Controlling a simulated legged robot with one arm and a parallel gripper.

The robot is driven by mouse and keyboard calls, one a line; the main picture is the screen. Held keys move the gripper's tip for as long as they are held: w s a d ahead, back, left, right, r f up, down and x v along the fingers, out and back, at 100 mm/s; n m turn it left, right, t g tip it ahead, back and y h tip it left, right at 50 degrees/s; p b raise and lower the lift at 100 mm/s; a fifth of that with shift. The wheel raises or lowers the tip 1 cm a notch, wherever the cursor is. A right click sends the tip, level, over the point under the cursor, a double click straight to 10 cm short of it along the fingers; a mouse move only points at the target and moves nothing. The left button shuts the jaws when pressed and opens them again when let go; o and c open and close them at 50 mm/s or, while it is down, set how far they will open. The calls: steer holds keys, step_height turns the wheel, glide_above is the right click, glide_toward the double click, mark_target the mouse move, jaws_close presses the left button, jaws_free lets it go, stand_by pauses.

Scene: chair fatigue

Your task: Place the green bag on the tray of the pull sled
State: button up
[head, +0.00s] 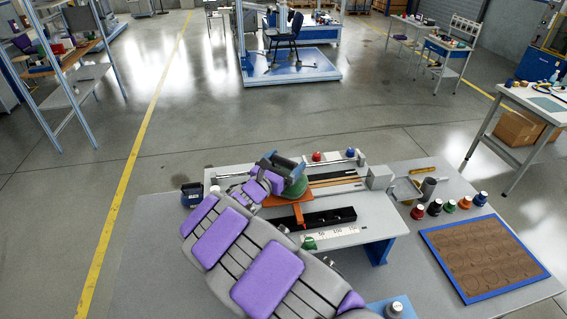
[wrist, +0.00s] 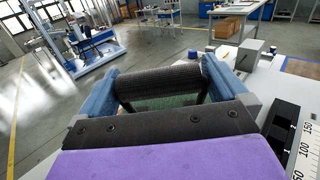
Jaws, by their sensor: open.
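The green bag (head: 296,188) shows as a rounded green shape just below and behind my gripper (head: 284,163) in the head view. It appears to rest on the orange tray (head: 302,207) of the pull sled, though the arm hides much of the contact. In the wrist view, green fabric (wrist: 170,102) shows between the blue fingers of my gripper (wrist: 160,78), below a dark ribbed roll that spans between them. My gripper is open around or just over the bag's top; the overlap hides whether they touch.
The sled's grey platform (head: 375,228) carries a black block (head: 325,218) and a white ruler. Several colored-cap bottles (head: 437,207) and a blue-edged brown board (head: 485,255) lie to the right. A dark blue item (head: 191,194) sits left. Open floor lies beyond.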

steer(key=v, duration=1.2)
